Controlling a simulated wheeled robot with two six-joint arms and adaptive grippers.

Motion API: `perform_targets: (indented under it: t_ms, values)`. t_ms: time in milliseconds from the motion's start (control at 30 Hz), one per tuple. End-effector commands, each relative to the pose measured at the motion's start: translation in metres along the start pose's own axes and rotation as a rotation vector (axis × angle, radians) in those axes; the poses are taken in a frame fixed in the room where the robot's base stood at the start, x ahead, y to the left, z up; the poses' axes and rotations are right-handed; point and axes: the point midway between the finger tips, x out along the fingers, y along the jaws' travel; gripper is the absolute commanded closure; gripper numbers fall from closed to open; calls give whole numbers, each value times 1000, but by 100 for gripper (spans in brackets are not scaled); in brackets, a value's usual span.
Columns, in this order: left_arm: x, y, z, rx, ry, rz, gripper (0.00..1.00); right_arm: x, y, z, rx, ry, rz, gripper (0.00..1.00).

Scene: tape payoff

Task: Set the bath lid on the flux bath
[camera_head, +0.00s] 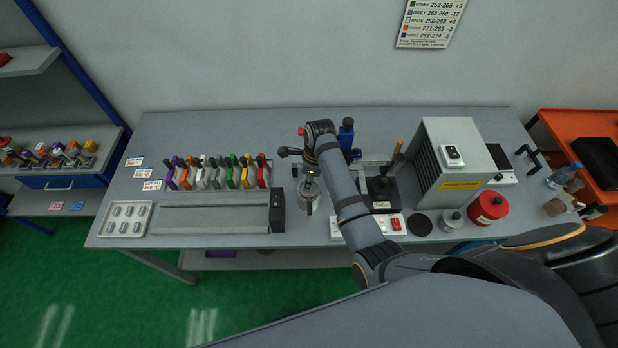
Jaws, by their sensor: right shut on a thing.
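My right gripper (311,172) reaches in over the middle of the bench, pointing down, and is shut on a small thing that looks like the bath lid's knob. Just below it is a round, silvery metal vessel (308,194) that appears to be the flux bath. The lid is mostly hidden by the gripper and blends with the vessel. I cannot tell whether the lid touches the rim or is held just above it. My left gripper is not in view.
To the left stands a row of several coloured holders (215,176) and a grey tray (125,219). To the right are a black stand (382,188), a black disc (420,223), a grey knobbed pot (452,220), a red canister (487,207) and a large grey box (455,160).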

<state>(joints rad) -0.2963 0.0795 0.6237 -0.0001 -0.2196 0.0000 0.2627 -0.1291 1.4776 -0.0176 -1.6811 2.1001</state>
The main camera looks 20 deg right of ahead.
Motion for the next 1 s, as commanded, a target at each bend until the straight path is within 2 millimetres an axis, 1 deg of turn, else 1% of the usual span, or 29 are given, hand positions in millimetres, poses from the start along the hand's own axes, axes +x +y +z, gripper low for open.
perform_targets:
  t_ms: [33, 67, 167, 433, 600, 1000]
  values:
    - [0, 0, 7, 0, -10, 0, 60, 0, 0, 0, 0, 0, 0, 99]
    - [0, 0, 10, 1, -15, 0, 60, 0, 0, 0, 0, 0, 0, 99]
    - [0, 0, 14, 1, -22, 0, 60, 0, 0, 0, 0, 0, 0, 99]
    - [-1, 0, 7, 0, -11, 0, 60, -1, 0, 0, 0, 0, 0, 99]
    - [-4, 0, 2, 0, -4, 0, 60, -1, 0, 0, 0, 1, 0, 99]
    - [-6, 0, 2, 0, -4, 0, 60, 1, 0, 0, 0, 0, 0, 99]
